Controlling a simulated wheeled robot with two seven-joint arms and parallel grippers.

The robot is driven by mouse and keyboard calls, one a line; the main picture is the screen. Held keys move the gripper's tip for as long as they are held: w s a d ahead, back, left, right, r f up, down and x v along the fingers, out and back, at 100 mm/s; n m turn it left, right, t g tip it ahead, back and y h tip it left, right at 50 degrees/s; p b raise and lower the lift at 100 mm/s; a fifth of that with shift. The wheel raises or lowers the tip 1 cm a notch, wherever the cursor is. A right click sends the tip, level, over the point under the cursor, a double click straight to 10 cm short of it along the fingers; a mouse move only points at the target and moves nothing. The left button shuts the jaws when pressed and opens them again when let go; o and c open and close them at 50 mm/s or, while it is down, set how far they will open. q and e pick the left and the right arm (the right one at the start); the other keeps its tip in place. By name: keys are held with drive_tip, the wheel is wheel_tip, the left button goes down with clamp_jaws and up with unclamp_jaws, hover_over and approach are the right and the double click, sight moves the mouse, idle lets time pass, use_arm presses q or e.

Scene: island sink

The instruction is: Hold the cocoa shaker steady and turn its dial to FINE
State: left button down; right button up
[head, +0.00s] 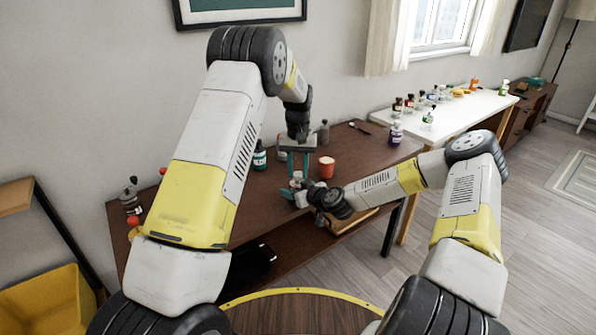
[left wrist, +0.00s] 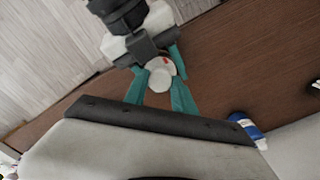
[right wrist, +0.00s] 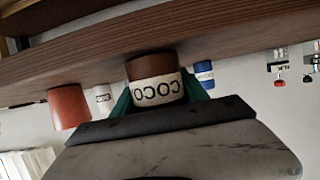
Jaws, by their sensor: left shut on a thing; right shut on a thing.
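The cocoa shaker (right wrist: 157,84) stands on the brown table, with a brown body and a pale label reading "COCO", upside down in the right wrist view. My right gripper (head: 303,192) reaches in low from the right and is shut on the shaker's body, teal fingers on either side. My left gripper (head: 298,178) points down from above and is shut on the shaker's top. In the left wrist view the round white dial top (left wrist: 160,80) with a small red mark sits between teal fingers. I cannot read the dial's setting. In the head view grippers mostly hide the shaker.
A red cup (head: 327,168) stands close to the right of my left gripper. A teal-labelled bottle (head: 260,157) stands to the left, and a grey bottle (head: 324,133) behind. A purple bottle (head: 395,133) is at the right end. A white table (head: 455,115) with several small bottles stands beyond.

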sight(298, 173)
idle(0.4)
use_arm(q)
drive_tip(key=c, duration=1)
unclamp_jaws()
wheel_tip(298, 173, up, 12)
use_arm(e)
drive_tip(key=o, duration=1.6)
drive_tip(key=shift+c, duration=0.2)
